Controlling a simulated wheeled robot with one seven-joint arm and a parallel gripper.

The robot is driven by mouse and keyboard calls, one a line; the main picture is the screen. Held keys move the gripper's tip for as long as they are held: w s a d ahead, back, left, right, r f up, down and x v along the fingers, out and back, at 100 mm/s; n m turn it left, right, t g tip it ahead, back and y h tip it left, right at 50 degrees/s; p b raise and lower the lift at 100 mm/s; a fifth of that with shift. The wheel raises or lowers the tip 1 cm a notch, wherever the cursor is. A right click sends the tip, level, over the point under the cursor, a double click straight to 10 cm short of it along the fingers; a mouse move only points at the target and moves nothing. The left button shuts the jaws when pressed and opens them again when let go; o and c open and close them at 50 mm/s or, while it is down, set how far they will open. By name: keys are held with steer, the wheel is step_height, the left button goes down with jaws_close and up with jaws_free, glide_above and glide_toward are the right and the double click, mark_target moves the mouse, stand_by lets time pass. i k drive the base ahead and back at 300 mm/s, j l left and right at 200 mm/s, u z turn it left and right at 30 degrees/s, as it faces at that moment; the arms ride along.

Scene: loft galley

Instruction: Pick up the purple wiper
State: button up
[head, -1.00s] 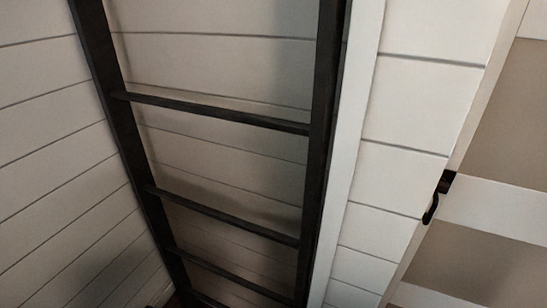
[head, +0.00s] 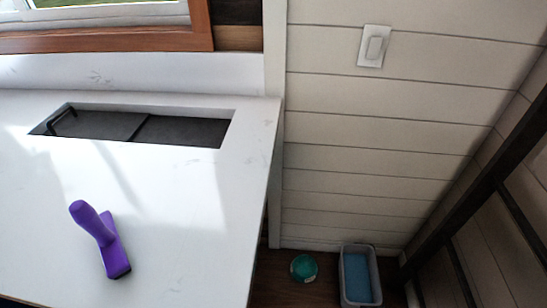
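The purple wiper (head: 101,237) lies on the white countertop (head: 190,240) in the lower left of the head view. It has a rounded handle sticking up toward the upper left and a flat base with a dark lower end. Nothing touches it. My gripper is not in view.
A dark recessed sink (head: 180,131) with a black faucet is behind the wiper. A window (head: 110,15) is at the back. On the floor right of the counter are a teal round item (head: 304,268) and a grey bin (head: 345,285) with blue inside. A dark ladder (head: 480,185) leans at right.

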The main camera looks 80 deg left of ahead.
mark_target(101, 227)
steer(key=u, duration=2.2)
steer(key=k+j+u, duration=0.15)
steer(key=u, duration=0.25)
steer(key=k+j+u, duration=0.2)
steer(key=u, duration=0.15)
steer(key=z, duration=3.25)
steer(key=u, duration=3.25)
